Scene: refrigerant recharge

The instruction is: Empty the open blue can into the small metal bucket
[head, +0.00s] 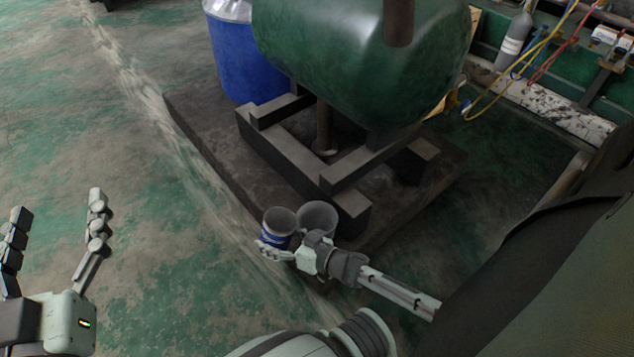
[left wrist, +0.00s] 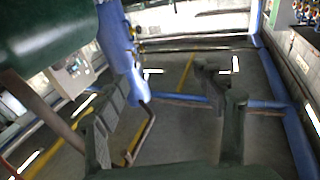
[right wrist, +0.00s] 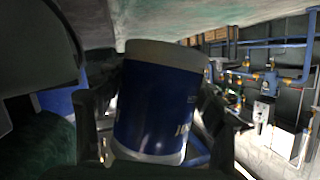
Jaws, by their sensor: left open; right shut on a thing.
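The open blue can (head: 277,239) is in my right gripper (head: 277,250), which is shut around it. In the right wrist view the can (right wrist: 157,105) fills the middle, with its blue side and pale band between the fingers. The small metal bucket (head: 319,215) stands just right of the can, at the near edge of the dark slab. In the head view the can's mouth is close beside the bucket's rim; I cannot tell whether they touch. What is inside either is not visible. My left gripper (head: 55,235) is open and empty at the far left, over the floor.
A big green tank (head: 350,60) rests on a dark frame (head: 300,150) above the slab (head: 200,125), behind the bucket. A blue drum (head: 243,65) stands behind it. A grey cylinder (head: 514,40) and coloured hoses are at the back right. The green floor at left is clear.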

